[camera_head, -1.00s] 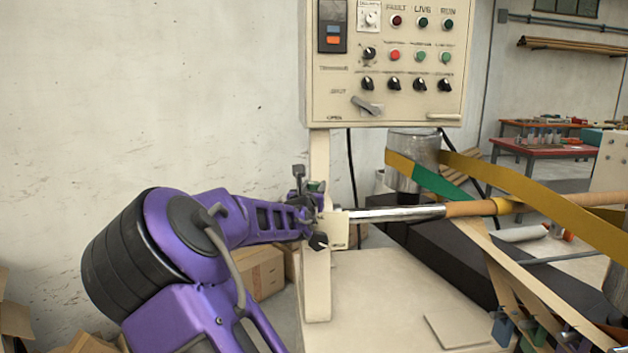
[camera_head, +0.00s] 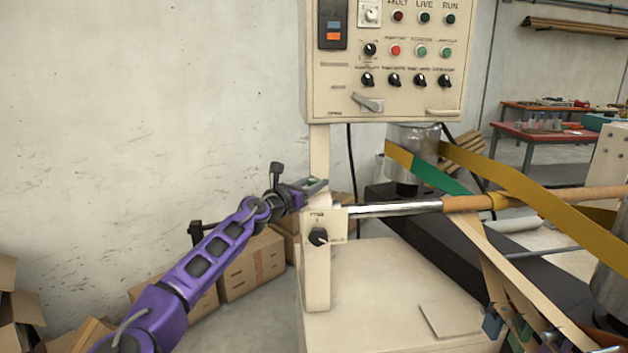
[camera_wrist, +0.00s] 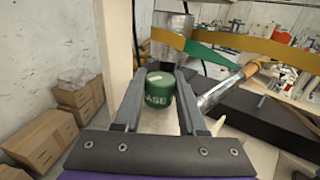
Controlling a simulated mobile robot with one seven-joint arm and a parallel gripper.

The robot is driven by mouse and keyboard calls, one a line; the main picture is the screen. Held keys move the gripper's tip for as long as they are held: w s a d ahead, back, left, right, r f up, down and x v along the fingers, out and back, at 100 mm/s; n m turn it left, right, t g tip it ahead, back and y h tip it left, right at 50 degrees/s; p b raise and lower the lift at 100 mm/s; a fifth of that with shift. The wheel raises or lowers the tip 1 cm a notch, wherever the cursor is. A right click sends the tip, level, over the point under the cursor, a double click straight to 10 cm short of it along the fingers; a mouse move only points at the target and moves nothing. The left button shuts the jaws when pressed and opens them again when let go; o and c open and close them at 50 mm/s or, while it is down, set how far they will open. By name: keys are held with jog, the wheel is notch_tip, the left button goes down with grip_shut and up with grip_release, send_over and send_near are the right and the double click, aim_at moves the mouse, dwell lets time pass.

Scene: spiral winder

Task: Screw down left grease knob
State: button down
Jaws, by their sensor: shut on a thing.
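The left grease knob (camera_wrist: 160,87) is a dark green cylinder with part of its white lettering, "ASE", facing the wrist camera and a pale patch on top. My gripper (camera_wrist: 160,76) has one finger on each side of the knob and is shut on it. In the head view my gripper (camera_head: 316,186) reaches in from the left, at the top of the cream post's bracket beside the silver shaft. The fingers largely hide the knob there. The threads under the knob are hidden.
A cream control panel (camera_head: 385,60) stands above the post. A black selector knob (camera_head: 318,237) sits just below my gripper. Cardboard boxes (camera_head: 250,268) stand on the floor behind my arm.

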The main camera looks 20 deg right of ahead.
aim_at(314, 179)
jog(key=shift+w+r+m+g+h+p, duration=0.1)
jog(key=shift+m+g+h+p, duration=0.2)
jog(key=shift+m+g+h, duration=0.45)
jog(key=shift+m+g+h+p, duration=0.2)
jog(key=shift+m+g, duration=0.35)
jog(key=shift+g, duration=0.9)
jog(key=shift+c, duration=2.4)
grip_release()
notch_tip(314, 179, up, 10)
jog(key=shift+f, duration=0.15)
